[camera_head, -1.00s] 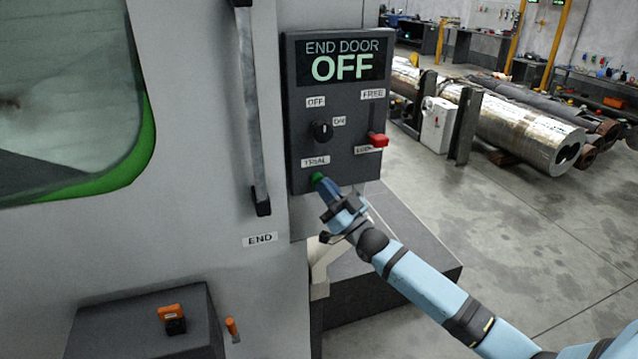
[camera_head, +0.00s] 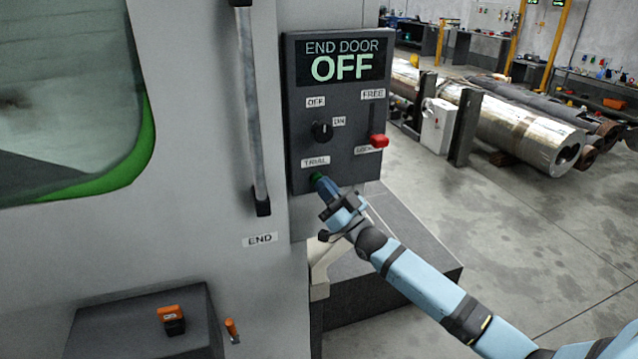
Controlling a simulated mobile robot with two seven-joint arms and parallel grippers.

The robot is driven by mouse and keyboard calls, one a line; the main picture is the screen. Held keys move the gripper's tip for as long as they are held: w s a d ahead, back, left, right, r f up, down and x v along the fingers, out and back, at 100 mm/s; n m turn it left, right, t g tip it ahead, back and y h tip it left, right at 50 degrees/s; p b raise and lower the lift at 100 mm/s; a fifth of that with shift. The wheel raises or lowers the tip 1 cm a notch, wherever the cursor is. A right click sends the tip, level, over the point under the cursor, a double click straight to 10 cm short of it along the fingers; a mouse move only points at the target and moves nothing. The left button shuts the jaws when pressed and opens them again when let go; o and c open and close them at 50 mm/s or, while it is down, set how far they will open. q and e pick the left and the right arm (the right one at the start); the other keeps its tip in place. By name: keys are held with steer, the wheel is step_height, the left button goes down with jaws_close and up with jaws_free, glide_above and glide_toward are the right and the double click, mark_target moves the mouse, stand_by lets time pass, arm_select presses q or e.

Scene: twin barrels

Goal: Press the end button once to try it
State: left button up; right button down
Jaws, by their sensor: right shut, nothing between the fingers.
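A dark control panel (camera_head: 350,150) headed "END DOOR" shows "OFF" on its display (camera_head: 341,66). A green button (camera_head: 316,177) sits low on the panel under the "TRIAL" label (camera_head: 315,161). My right gripper (camera_head: 319,181) is shut and empty, its tip at the green button and covering part of it. I cannot tell whether the button is pushed in. A black rotary knob (camera_head: 321,131) sits between the "OFF" and "ON" labels. A red-handled lever (camera_head: 379,141) is down by the lower label of its slot. My left gripper is not in view.
A grey door with a vertical handle (camera_head: 252,110) and an "END" label (camera_head: 260,240) stands left of the panel. A dark box with an orange-topped switch (camera_head: 170,318) is at lower left. Large metal cylinders (camera_head: 510,130) lie at the back right.

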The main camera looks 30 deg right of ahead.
steer(key=shift+w+d, duration=0.1)
steer(key=shift+w, duration=0.15)
steer(key=shift+s, duration=0.2)
stand_by(0.4)
steer(key=shift+s+a+p, duration=0.25)
steer(key=shift+s+p, duration=0.15)
steer(key=shift+s, duration=0.4)
steer(key=s+p, duration=0.1)
steer(key=s, duration=0.1)
steer(key=s+a+p, duration=0.1)
steer(key=s, duration=0.2)
steer(key=shift+a, duration=0.1)
stand_by(0.7)
